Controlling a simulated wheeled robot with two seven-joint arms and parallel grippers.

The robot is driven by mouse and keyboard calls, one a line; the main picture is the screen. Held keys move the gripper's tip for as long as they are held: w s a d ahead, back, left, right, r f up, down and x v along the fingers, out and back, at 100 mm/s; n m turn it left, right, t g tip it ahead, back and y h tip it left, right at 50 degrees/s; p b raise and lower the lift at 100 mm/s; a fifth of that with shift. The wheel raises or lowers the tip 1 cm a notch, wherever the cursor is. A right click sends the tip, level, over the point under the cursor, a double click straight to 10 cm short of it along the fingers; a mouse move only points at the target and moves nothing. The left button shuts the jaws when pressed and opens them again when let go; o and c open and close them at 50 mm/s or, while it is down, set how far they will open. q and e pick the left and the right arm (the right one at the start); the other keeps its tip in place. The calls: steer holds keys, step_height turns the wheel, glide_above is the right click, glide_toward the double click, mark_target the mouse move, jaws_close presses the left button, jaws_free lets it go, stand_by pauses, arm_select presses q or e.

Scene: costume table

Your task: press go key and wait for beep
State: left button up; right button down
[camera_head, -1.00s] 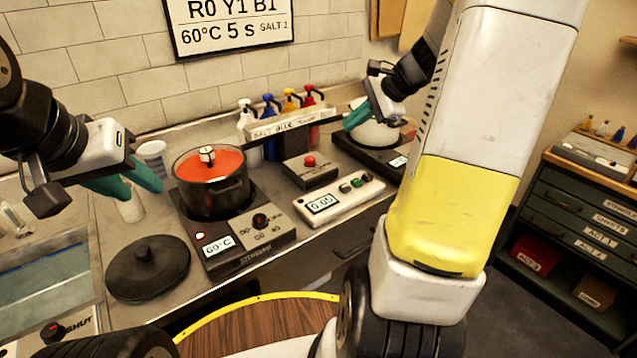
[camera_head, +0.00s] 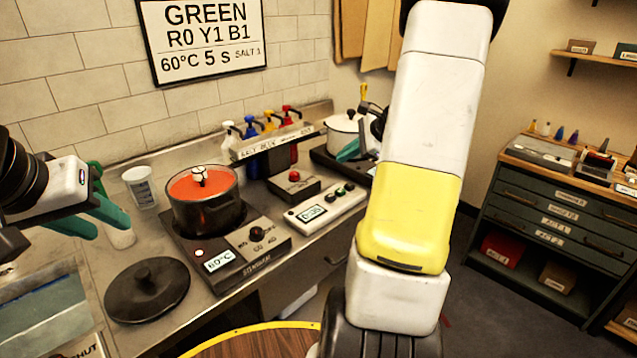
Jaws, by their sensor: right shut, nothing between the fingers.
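A white timer box (camera_head: 325,207) with a lit display that seems to read 0:05 stands on the counter. Its small round keys, at least one green (camera_head: 340,191), sit right of the display; their labels are too small to read. My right gripper (camera_head: 348,152) is shut and empty, behind and right of the timer, in front of a white pot (camera_head: 341,129). My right arm partly hides it. My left gripper (camera_head: 108,200) is open at the left, its teal fingers apart, over a small pale cup (camera_head: 120,237).
A pot of red liquid (camera_head: 204,205) stands on a hotplate (camera_head: 226,258). A black lid (camera_head: 147,290) lies left of it. A box with a red button (camera_head: 294,176) stands behind the timer. A bottle rack (camera_head: 270,143) is by the wall.

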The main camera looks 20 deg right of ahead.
mark_target(343, 191)
steer(key=shift+f, duration=3.8)
steer(key=shift+f, duration=0.1)
steer(key=shift+f, duration=0.3)
steer(key=shift+f, duration=0.5)
steer(key=shift+r, duration=0.95)
steer(key=shift+r, duration=0.1)
steer(key=shift+r, duration=2.4)
